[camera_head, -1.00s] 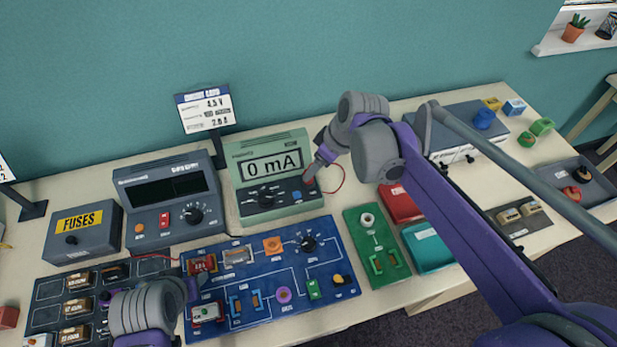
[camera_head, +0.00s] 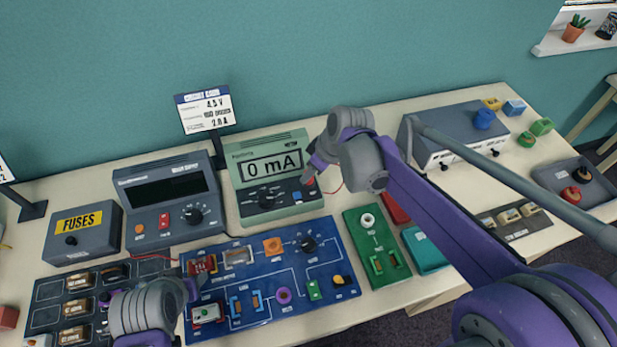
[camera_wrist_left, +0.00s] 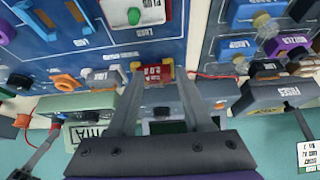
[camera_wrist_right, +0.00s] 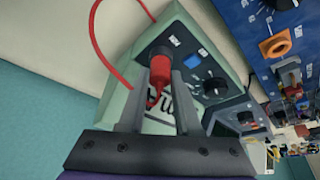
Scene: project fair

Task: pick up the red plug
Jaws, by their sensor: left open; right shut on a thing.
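The red plug (camera_wrist_right: 160,72) sits at the front of the green meter, with a red lead running from it. In the head view the red plug (camera_head: 309,182) shows at the right side of the face of the meter (camera_head: 270,142), which reads 0 mA. My right gripper (camera_wrist_right: 158,85) is shut on the red plug, one finger on each side. In the head view my right gripper (camera_head: 309,174) partly covers the plug area. My left gripper (camera_head: 190,288) is open over the blue board; in its wrist view a red block (camera_wrist_left: 158,72) shows beyond its fingers.
The blue circuit board (camera_head: 262,262) lies in front of the meter. A grey power supply (camera_head: 170,222) stands left of the meter, and a sign stands behind. A green board (camera_head: 377,245) and a teal tray (camera_head: 428,250) lie to the right.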

